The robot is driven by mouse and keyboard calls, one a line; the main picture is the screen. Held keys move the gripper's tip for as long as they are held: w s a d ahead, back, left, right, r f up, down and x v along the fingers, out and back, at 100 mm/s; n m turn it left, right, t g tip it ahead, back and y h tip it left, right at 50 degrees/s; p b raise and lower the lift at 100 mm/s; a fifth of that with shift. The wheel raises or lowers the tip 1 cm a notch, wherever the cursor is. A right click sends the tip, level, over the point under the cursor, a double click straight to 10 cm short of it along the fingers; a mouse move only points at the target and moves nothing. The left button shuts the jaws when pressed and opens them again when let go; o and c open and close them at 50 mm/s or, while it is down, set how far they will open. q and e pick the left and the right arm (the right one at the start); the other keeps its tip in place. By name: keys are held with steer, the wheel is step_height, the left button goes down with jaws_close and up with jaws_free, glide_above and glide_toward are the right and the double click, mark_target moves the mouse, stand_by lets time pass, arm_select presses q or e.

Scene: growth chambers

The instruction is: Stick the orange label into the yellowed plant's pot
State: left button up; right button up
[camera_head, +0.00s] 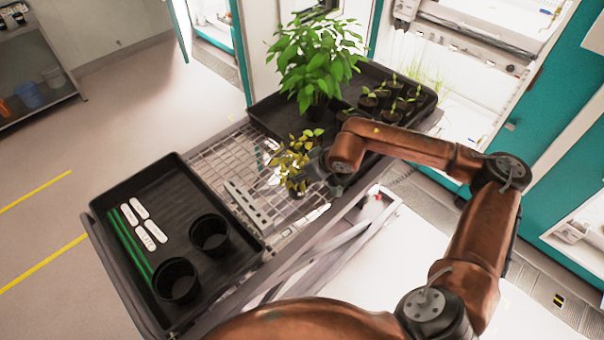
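The yellowed plant (294,155) stands upright on the wire shelf of the cart, in a small dark pot (296,187). My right gripper (322,172) is just right of this plant, close to its leaves and pot. I cannot tell whether it touches them. Its fingers are small, dark and partly hidden by my own wrist, so I cannot tell if they are open or hold anything. I see no orange label. Several white labels (143,222) lie in the near black tray (178,175). My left gripper is not in view.
The near tray also holds green stakes (136,241) and two empty black pots (210,234) (176,280). A grey slotted bar (247,204) lies beside it. A far tray (266,114) holds a tall green plant (315,65) and several seedling pots (384,92).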

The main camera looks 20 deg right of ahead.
steer(key=shift+r, duration=0.1)
steer(key=p+v, duration=0.4)
steer(key=v, duration=1.5)
steer(key=shift+s+r, duration=0.3)
stand_by(0.5)
